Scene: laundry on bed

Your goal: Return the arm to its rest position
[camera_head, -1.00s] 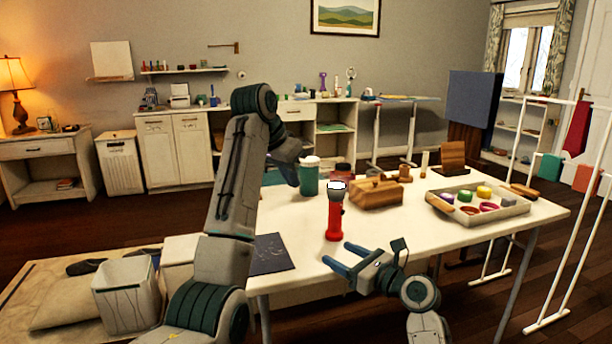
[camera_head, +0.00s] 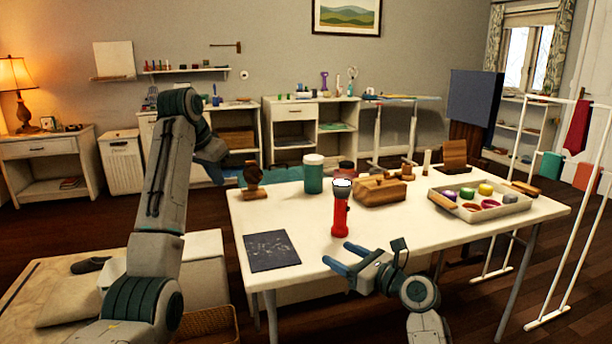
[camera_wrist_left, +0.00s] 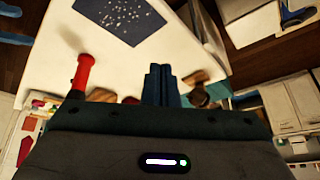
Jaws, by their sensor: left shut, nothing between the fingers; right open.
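My left arm rises at the left of the head view, and its gripper (camera_head: 214,173) hangs beyond the table's left edge, partly hidden by its own wrist. In the left wrist view its blue fingers (camera_wrist_left: 160,85) are together with nothing between them. My right gripper (camera_head: 345,257) is open and empty at the table's front edge, just in front of a red flashlight (camera_head: 340,212). The flashlight stands upright on the white table (camera_head: 410,225), apart from both grippers. It also shows in the left wrist view (camera_wrist_left: 81,75).
A dark patterned sheet (camera_head: 271,250) lies at the table's front left. A brown wooden item (camera_head: 252,181), a green jar (camera_head: 313,176), a wooden block (camera_head: 378,191) and a tray of colored pieces (camera_head: 515,209) stand behind. A white drying rack (camera_head: 578,225) is at right.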

